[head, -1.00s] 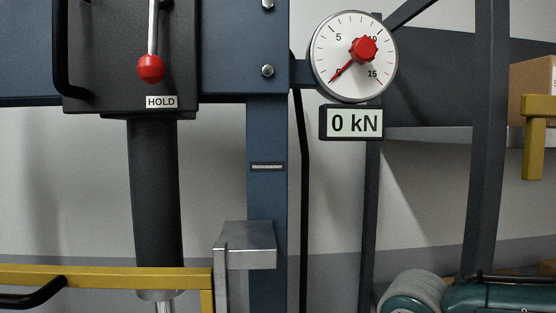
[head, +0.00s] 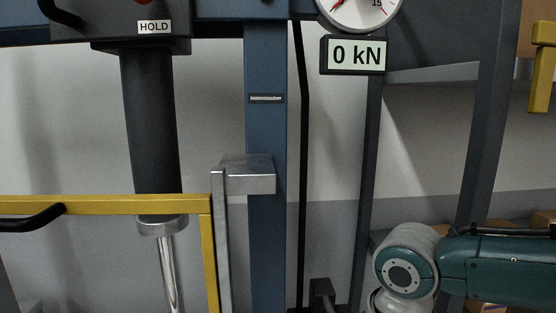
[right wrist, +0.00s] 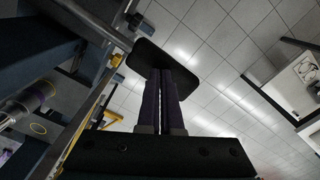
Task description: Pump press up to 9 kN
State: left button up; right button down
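The blue press frame (head: 266,190) stands upright in the head view. Its display (head: 355,55) reads 0 kN, and the round gauge (head: 358,8) above it is cut by the top edge. A HOLD label (head: 154,27) sits at upper left, under the barely visible red lever knob. The dark cylinder (head: 150,120) hangs with its bright rod (head: 167,265) below. In the right wrist view my right gripper (right wrist: 160,80) has its fingers close together. A black rounded piece (right wrist: 145,52) lies at their tips; whether they grip it is unclear. My left gripper is out of view.
A yellow frame (head: 100,204) with a black handle (head: 30,220) crosses the lower left. A grey metal bracket (head: 250,175) stands beside the press post. My teal arm link (head: 500,265) fills the lower right. A grey shelf (head: 435,72) is behind.

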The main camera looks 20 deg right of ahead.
notch_tip(320, 180, down, 11)
jog(key=b, duration=0.9)
notch_tip(320, 180, up, 17)
jog(key=p, duration=1.6)
jog(key=shift+f, duration=0.4)
jog(key=shift+f+b, duration=0.25)
jog(key=shift+b, duration=0.05)
jog(key=shift+f+b, duration=0.7)
jog(key=shift+f, duration=0.1)
jog(key=shift+r, duration=0.1)
